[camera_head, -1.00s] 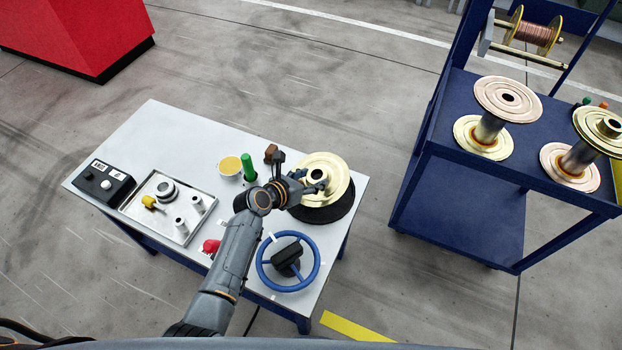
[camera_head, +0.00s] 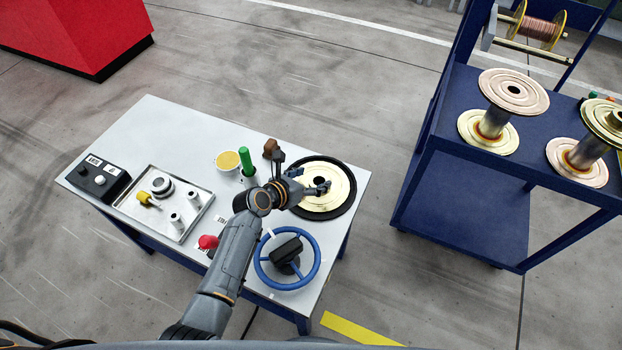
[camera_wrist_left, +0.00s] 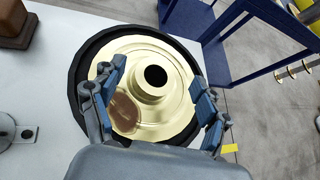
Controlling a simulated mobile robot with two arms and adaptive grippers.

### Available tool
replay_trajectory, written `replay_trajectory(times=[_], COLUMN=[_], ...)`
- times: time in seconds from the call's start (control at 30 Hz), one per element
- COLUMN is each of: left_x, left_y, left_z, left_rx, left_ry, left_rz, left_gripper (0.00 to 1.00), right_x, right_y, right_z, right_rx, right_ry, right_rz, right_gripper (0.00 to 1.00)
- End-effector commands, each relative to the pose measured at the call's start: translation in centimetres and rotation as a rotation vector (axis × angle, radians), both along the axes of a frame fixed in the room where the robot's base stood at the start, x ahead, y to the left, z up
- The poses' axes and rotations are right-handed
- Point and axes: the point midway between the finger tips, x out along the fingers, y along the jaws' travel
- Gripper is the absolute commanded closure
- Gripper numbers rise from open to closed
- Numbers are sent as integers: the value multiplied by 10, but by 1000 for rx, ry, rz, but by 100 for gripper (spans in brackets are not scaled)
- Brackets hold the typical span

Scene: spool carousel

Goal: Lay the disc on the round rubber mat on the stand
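The disc (camera_head: 335,198) is a gold flanged plate with a dark centre hole. It lies flat on the black round rubber mat (camera_head: 351,199), whose rim shows around it. Both also show in the left wrist view, the disc (camera_wrist_left: 180,85) inside the ring of the mat (camera_wrist_left: 75,88). My left gripper (camera_head: 302,172) is over the left part of the disc. Its fingers (camera_wrist_left: 158,97) are spread wide, with nothing clasped between them. Whether a fingertip touches the disc I cannot tell. My right gripper is out of view.
On the white table (camera_head: 190,125) are a blue handwheel (camera_head: 263,270), a red knob (camera_head: 208,242), a green handle (camera_head: 246,162), a brown block (camera_head: 270,148) and a metal tray (camera_head: 140,212). A blue cart (camera_head: 465,200) with spools stands apart at right.

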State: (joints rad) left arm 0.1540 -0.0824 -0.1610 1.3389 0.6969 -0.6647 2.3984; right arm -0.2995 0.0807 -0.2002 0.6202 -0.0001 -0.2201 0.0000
Motion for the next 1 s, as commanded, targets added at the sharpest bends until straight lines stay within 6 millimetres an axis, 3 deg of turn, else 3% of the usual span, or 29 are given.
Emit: replay_trajectory(times=[0.47, 1.0], left_x=[-8, -68], left_y=[5, 55], left_z=[1, 48], left_rx=[2, 1], left_ry=[5, 3], left_rz=[-1, 0], left_gripper=[19, 19], right_x=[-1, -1], right_y=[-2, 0], right_z=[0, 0], right_rx=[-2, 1], right_ry=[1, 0], right_rz=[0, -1], right_gripper=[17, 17])
